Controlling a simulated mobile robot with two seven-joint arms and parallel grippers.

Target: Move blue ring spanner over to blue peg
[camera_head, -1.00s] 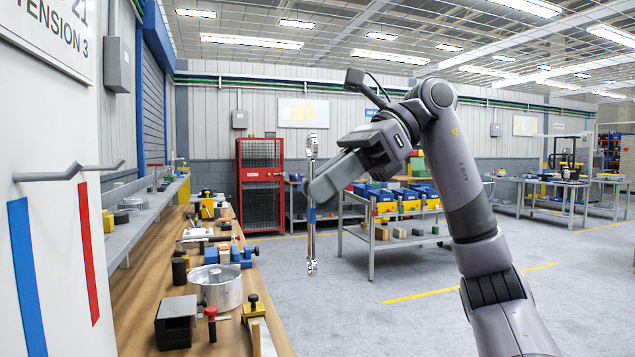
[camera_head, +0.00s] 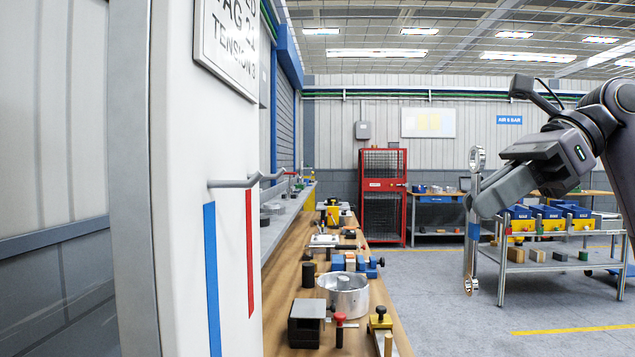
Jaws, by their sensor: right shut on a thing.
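My right gripper (camera_head: 480,200) is shut on the blue ring spanner (camera_head: 474,182), a long chrome spanner hanging upright with ring ends and a blue band near its middle. It is in mid-air at the right, beyond the bench edge. The blue peg (camera_head: 228,184) is a grey rod on the white panel at left, above a blue stripe (camera_head: 212,280). A second peg (camera_head: 268,178) shows above a red stripe (camera_head: 250,255); the two overlap in this view. The spanner is well apart from both pegs. My left gripper is out of view.
A wooden bench (camera_head: 285,265) with a metal drum (camera_head: 344,293), a dark block (camera_head: 306,324) and clamps runs along the panel. A red cage (camera_head: 382,196) stands behind. A trolley (camera_head: 545,262) with blue bins is at right. Open floor lies between bench and trolley.

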